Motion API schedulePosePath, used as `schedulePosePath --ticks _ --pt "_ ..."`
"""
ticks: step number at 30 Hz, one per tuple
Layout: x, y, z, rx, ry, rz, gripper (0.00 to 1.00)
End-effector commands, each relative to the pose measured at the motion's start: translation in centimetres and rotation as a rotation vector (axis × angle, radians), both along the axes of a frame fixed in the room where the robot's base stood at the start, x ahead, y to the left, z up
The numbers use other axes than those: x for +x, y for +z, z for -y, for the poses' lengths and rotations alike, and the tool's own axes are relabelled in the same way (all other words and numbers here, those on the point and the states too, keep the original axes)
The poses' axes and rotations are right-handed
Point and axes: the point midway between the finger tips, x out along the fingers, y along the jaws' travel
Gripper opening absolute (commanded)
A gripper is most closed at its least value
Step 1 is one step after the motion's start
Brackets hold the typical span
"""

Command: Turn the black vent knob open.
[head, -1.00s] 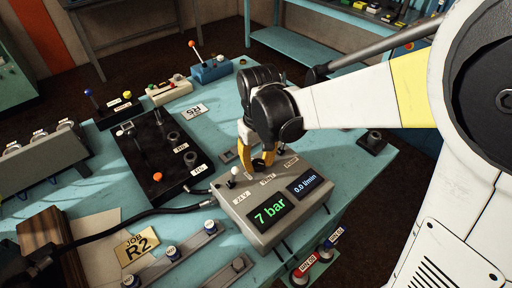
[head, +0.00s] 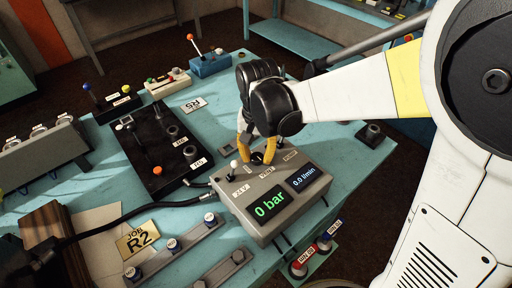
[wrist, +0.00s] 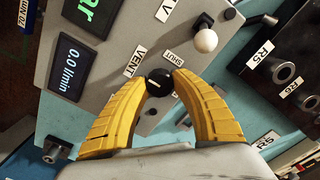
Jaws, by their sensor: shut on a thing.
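The black vent knob (wrist: 159,83) with a white line on its top sits on the grey box beside the VENT label (wrist: 134,62) and the SHUT label (wrist: 174,59). My gripper (wrist: 162,80) has its two yellow fingers shut on the knob, one on each side. In the head view my gripper (head: 257,157) reaches down to the far edge of the grey box (head: 232,205), and the knob is partly hidden. The box's display (head: 270,205) reads 0 bar, and the other display (head: 304,179) reads 0.0 l/min.
A white-tipped toggle (head: 233,165) stands just left of my gripper on the box; its white ball also shows in the wrist view (wrist: 205,40). A black valve block (head: 160,150) with an orange-tipped lever lies to the left. Hoses run along the blue bench (head: 340,150).

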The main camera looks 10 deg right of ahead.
Motion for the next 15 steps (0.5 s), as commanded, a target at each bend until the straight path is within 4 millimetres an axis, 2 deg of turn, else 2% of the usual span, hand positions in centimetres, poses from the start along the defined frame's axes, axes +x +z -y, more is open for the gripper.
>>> schedulePosePath --ticks 11,12,13,15 --pt "-0.01 -0.02 0.01 0.0 -0.003 0.0 0.01" --pt "-0.01 -0.02 0.01 0.0 -0.003 0.0 0.43" --pt "-0.01 -0.02 0.01 0.0 -0.003 0.0 0.52" --pt "-0.01 -0.02 0.01 0.0 -0.003 0.0 0.55"
